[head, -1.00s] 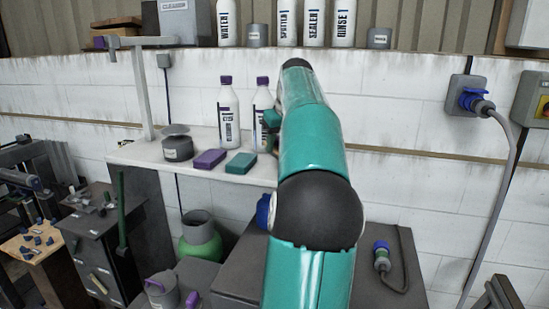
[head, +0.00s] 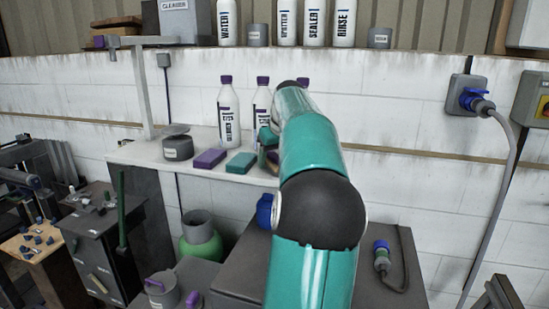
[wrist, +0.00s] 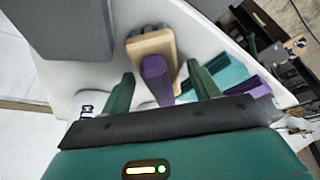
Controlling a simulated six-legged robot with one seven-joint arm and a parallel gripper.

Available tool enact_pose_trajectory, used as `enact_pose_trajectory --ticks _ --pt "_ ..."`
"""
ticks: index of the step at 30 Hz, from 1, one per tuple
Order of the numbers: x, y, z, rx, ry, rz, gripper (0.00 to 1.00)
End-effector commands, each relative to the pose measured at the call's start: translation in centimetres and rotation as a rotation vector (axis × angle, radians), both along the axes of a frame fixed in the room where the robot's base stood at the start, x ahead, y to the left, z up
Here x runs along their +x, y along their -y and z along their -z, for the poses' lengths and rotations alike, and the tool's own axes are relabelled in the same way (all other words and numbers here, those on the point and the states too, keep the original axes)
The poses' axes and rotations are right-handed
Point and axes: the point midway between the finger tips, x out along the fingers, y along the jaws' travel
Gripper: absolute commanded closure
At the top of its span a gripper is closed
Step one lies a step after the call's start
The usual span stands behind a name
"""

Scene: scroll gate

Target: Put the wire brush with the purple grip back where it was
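The wire brush (wrist: 152,48) shows in the wrist view as a tan block with a purple grip (wrist: 156,78), over the pale shelf. The grip points toward my gripper (wrist: 160,72). Its two green fingers are apart, one on each side of the purple grip, with visible gaps between. I cannot tell whether the brush rests on the shelf (head: 150,155). In the head view my arm hides most of the gripper and brush.
A large grey object (wrist: 65,28) fills the wrist view's upper left.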

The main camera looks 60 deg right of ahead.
Motion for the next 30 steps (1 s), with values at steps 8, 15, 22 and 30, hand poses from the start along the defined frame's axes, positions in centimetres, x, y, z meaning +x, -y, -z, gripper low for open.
enact_pose_trajectory --ticks 8,15,22,30 --pt "-0.1 0.0 -0.4 -0.001 0.0 0.001 0.39" --pt "-1.2 -0.8 -4.0 -0.005 0.001 0.0 0.39" --pt "-2.7 -2.0 -8.6 -0.003 0.001 0.001 0.39" --pt "-3.7 -2.7 -11.3 -0.001 0.001 0.0 0.39"
